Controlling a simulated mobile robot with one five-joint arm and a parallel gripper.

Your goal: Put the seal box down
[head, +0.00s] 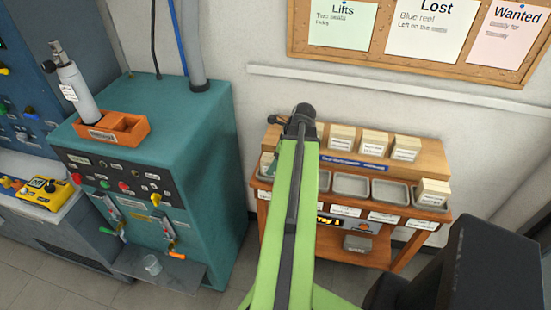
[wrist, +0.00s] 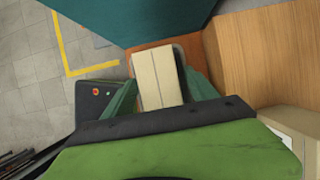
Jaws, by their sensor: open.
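In the wrist view a cream box (wrist: 157,82), which I take to be the seal box, sits between the two green fingers of my gripper (wrist: 160,72). The fingers are open, one on each side of the box. The box appears to rest in a grey tray (wrist: 193,50) at the left end of the wooden shelf. In the head view my arm covers most of this spot, so the box and fingertips cannot be made out clearly there. Any label on the box is not readable.
The wooden rack (head: 445,163) bears several cream boxes on its upper ledge. Below are grey trays (head: 350,184); the rightmost holds a box (head: 433,191). A teal cabinet (head: 200,135) stands close to the left, carrying an orange holder (head: 113,127) with a cylinder (head: 78,92).

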